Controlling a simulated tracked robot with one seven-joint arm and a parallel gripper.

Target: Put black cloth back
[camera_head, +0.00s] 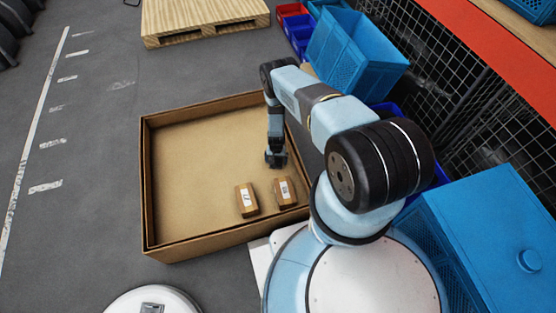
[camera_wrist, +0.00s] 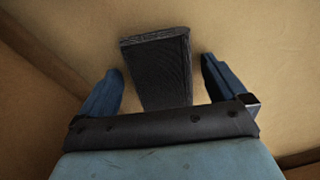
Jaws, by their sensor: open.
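The black cloth (camera_wrist: 158,68) shows in the wrist view as a dark, ribbed, folded block on tan cardboard. It lies between the two blue fingers of my gripper (camera_wrist: 161,66). The fingers are open, with a visible gap on each side of the cloth. In the head view my gripper (camera_head: 275,160) points down inside a large open cardboard box (camera_head: 190,248), near its right wall. The cloth cannot be told apart from the dark gripper there.
Two small brown packages with white labels (camera_head: 247,200) (camera_head: 285,192) lie in the box near my gripper. The box's left part is empty. Blue crates (camera_head: 355,58) and a mesh fence (camera_head: 440,70) stand to the right. A wooden pallet (camera_head: 200,20) lies behind.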

